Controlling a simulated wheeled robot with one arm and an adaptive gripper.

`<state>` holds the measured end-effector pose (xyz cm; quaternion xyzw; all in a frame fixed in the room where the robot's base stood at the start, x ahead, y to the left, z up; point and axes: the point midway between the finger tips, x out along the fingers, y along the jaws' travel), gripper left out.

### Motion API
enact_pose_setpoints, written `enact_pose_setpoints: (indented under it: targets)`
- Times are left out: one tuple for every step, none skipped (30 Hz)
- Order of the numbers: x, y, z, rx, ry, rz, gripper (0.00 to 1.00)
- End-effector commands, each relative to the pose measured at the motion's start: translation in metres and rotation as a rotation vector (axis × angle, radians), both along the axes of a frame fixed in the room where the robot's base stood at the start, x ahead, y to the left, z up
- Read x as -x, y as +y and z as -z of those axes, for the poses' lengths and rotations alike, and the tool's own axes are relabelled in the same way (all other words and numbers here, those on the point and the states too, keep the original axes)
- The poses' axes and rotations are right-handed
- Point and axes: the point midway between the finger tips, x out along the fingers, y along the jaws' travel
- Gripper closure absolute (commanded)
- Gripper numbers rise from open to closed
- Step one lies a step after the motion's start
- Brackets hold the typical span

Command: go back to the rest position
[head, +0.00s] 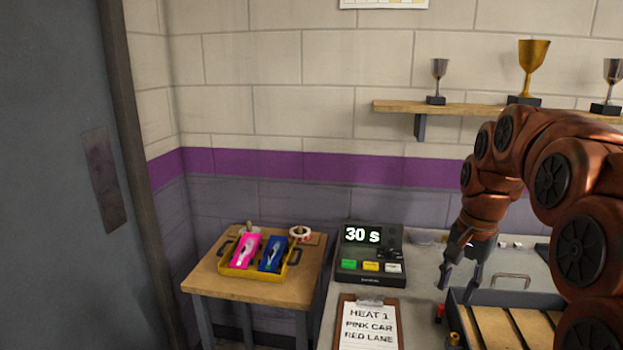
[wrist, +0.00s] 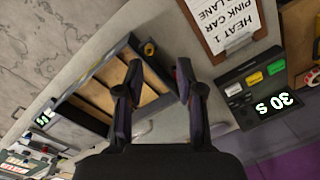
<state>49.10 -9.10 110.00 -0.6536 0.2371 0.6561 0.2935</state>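My gripper (head: 460,275) hangs from my copper-coloured arm at the right of the head view, above the table near the wooden-slatted tray. In the wrist view my gripper (wrist: 158,95) has its two dark fingers spread apart with nothing between them. It is open and empty. Below it lies the grey table top, with the slatted tray (wrist: 66,101) to the left. Part of the tray is hidden behind my arm in the head view.
A timer box (head: 369,268) reading 30 s and a clipboard (head: 368,325) reading HEAT 1, PINK CAR, RED LANE are left of my gripper. A small wooden table (head: 215,287) holds a yellow tray with a pink car (head: 246,250) and a blue car (head: 272,254). A trophy shelf (head: 455,108) is behind.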

Motion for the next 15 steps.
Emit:
enact_pose_setpoints:
  targets:
    - [0.014,0.01,0.0,0.003,0.007,-0.043,0.63]
    - [0.023,0.015,0.002,0.004,0.013,-0.068,0.63]
    - [0.034,0.022,0.004,0.006,0.019,-0.102,0.63]
    - [0.041,0.026,0.005,0.008,0.02,-0.128,0.63]
    - [0.049,0.031,0.008,0.009,0.025,-0.152,0.63]
    - [0.06,0.037,0.011,0.011,0.031,-0.186,0.63]
    - [0.069,0.041,0.012,0.012,0.032,-0.211,0.63]
    - [0.078,0.045,0.015,0.013,0.038,-0.234,0.63]
    - [0.09,0.05,0.019,0.014,0.046,-0.268,0.63]
    - [0.098,0.054,0.021,0.015,0.05,-0.292,0.63]
    - [0.108,0.057,0.024,0.016,0.055,-0.317,0.63]
    - [0.12,0.062,0.028,0.017,0.059,-0.348,0.63]
    - [0.128,0.065,0.031,0.019,0.062,-0.371,0.63]
    - [0.137,0.067,0.034,0.02,0.067,-0.396,0.63]
    - [0.15,0.071,0.038,0.021,0.073,-0.426,0.63]
